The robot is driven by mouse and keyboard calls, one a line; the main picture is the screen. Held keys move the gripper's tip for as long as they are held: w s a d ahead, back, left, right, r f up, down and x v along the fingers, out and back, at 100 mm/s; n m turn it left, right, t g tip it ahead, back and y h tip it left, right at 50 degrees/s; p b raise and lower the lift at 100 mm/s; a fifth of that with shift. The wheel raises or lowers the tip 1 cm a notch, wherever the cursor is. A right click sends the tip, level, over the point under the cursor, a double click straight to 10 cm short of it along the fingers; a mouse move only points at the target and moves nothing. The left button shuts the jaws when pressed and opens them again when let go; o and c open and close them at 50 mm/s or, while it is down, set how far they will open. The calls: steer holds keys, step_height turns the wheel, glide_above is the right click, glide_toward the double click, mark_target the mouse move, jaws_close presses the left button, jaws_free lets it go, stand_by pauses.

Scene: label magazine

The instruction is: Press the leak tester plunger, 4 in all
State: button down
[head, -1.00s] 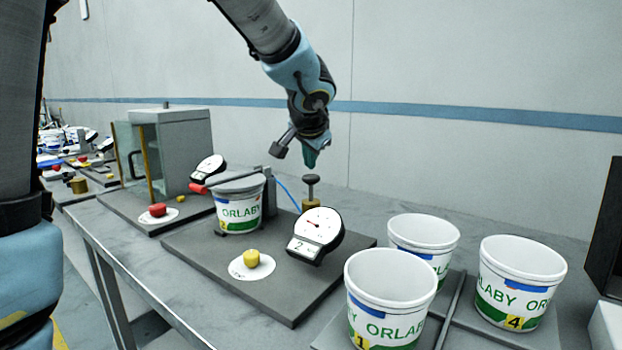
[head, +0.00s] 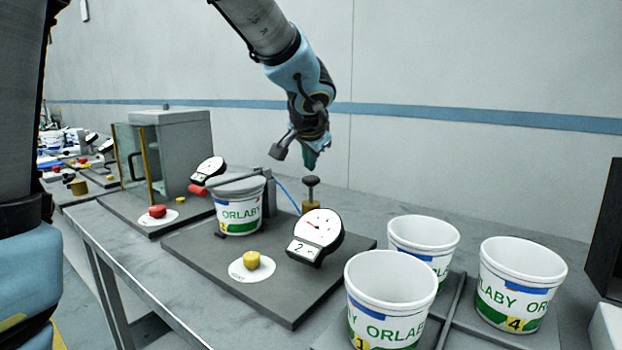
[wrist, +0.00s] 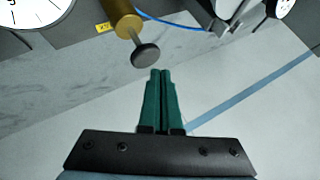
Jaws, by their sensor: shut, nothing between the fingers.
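The leak tester plunger (head: 311,186) has a dark round knob on a thin rod above a brass body (head: 311,203). It stands upright behind the gauge (head: 318,227), whose small display reads 2. In the wrist view the dark knob (wrist: 146,55) sits just beyond my fingertips, with the brass cylinder (wrist: 121,15) behind it. My gripper (head: 310,160) is directly above the knob, pointing down, with a small gap. Its green fingers (wrist: 162,72) are shut together and empty. A labelled tub (head: 239,213) sits under the tester's closed grey lid (head: 238,183).
A yellow button (head: 252,260) is on the front of the tester's dark base plate (head: 205,262). White tubs (head: 392,275) (head: 424,235) (head: 521,270) stand at the right. A grey box station with a red button (head: 157,211) is at left. The wall is behind.

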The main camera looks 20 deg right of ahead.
mark_target(309, 180)
stand_by(0.7)
steer(key=shift+f+b, duration=0.45)
steer(key=shift+b, duration=0.2)
steer(key=shift+f+b, duration=1.9)
steer(key=shift+b, duration=0.2)
stand_by(1.6)
stand_by(0.4)
steer(key=shift+r+p, duration=1.7)
steer(key=shift+r, duration=0.65)
steer(key=shift+r+p, duration=1.9)
steer(key=shift+r, duration=0.6)
